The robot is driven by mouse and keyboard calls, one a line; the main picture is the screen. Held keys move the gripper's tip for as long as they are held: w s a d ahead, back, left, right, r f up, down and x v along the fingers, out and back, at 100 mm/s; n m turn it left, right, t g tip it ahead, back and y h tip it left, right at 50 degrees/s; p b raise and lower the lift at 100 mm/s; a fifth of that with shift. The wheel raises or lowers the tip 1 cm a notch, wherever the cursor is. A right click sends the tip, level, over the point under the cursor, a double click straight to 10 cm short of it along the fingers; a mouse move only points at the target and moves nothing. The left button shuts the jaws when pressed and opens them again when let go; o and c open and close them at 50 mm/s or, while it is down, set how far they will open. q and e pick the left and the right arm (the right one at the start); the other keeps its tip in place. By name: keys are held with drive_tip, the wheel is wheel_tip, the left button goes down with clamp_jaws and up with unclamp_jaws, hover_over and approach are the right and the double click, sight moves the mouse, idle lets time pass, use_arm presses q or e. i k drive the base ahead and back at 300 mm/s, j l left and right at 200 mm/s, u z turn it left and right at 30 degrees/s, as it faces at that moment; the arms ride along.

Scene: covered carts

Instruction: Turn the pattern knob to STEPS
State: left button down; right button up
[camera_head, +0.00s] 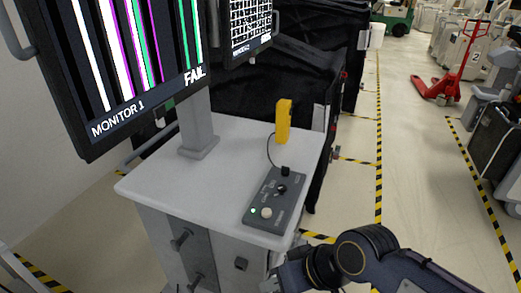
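A dark grey control box (274,200) lies on the white cart top. It carries a black knob (281,189), a pale round button (267,212) and a lit green lamp (253,210). The knob's pointer and labels are too small to read. Monitor 1 (120,60) shows vertical white, magenta and green bars and the word FAIL. My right gripper (274,283) is at the bottom edge, below and in front of the cart top, apart from the knob. Its fingers are too small and cut off to tell open from shut. My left gripper is not in view.
The white cart top (225,165) has free room left of the box. A yellow handheld device (283,121) stands behind the box, with a cable between them. A second monitor (248,25) shows a white grid. Black covered carts stand behind; a red pallet jack (440,88) stands far right.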

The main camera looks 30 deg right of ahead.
sight(282, 189)
drive_tip(key=z, duration=1.25)
